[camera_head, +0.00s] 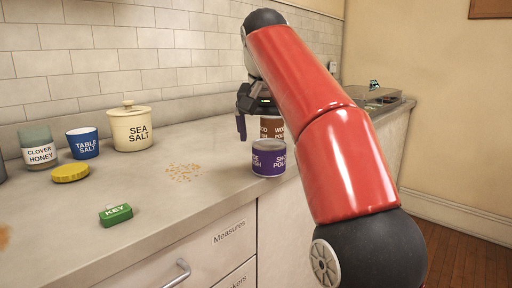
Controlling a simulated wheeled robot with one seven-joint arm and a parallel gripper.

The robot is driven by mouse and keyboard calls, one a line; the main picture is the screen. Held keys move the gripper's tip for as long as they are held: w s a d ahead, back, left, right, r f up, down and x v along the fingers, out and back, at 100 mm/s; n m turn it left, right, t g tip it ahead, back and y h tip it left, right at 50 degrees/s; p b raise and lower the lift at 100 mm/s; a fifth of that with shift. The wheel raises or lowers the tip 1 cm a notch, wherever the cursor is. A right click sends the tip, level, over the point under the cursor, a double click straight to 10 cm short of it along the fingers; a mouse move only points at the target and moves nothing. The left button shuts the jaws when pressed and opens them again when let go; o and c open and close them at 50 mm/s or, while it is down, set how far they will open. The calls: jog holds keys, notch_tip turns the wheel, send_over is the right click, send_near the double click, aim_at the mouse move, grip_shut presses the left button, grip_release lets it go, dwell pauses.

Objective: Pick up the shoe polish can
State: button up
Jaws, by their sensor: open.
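The shoe polish can (268,159) is a short purple can with white lettering. My gripper (252,118) is dark and points down behind and above the can. One purple finger-like part shows at its left; the other finger is hidden. The gripper is open, and I see nothing held in it. A brown can (271,129) with "WOOD" lettering shows just behind the purple can, close to the gripper; whether they touch is unclear.
A sea salt crock (130,128), blue table salt cup (83,143), honey jar (39,148) and yellow lid (71,173) stand farther left. Tiled wall behind.

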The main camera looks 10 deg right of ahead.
aim_at(270, 155)
jog(key=shift+x, duration=1.35)
jog(key=x, duration=0.2)
jog(key=w+x, duration=0.1)
jog(key=x, duration=0.2)
jog(key=shift+r, duration=0.15)
jog(key=shift+c, duration=0.3)
jog(key=shift+s+r, duration=0.1)
jog(key=c, duration=1.1)
